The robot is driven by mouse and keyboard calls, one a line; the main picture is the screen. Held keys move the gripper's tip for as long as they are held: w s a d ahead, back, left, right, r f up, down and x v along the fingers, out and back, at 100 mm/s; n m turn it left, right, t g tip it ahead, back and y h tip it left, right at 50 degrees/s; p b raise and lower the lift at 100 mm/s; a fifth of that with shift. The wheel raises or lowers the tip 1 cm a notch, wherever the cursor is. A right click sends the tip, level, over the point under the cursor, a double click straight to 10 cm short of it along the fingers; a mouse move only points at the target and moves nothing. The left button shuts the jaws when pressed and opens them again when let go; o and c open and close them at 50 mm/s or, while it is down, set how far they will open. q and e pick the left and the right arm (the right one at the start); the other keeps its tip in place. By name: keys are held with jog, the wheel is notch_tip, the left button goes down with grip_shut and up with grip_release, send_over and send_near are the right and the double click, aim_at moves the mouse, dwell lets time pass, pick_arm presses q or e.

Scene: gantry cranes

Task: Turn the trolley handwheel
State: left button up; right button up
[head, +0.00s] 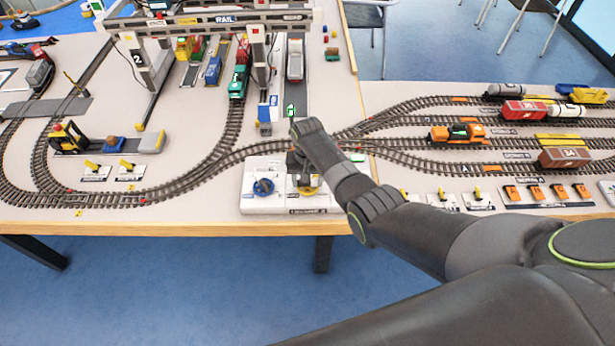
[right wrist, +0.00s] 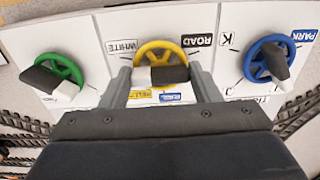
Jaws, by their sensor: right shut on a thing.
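A white control panel (head: 250,203) stands near the front edge of the table. In the right wrist view it carries a yellow handwheel (right wrist: 167,57) in the middle, with a black-and-white grip bar (right wrist: 168,75) across it. Labels around it read WHITE and ROAD; two smaller tags sit below. My right gripper (right wrist: 160,80) is shut on this bar, one finger at each end. In the head view the gripper (head: 301,170) comes down over the panel and hides part of the yellow wheel (head: 307,191). I cannot read which handwheel is named trolley. My left gripper is not in view.
A blue handwheel (right wrist: 268,62) and a green handwheel (right wrist: 52,72) flank the yellow one. A gantry crane (head: 215,22) spans tracks and a road behind the panel. Curved tracks with wagons (head: 527,111) lie to the right.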

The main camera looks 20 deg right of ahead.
jog(key=n+p, duration=0.1)
jog(key=n, duration=0.4)
jog(key=shift+d+n+p, duration=0.1)
jog(key=shift+n+p, duration=0.2)
jog(key=n, duration=0.5)
jog(key=shift+p, duration=0.4)
jog(key=o, duration=1)
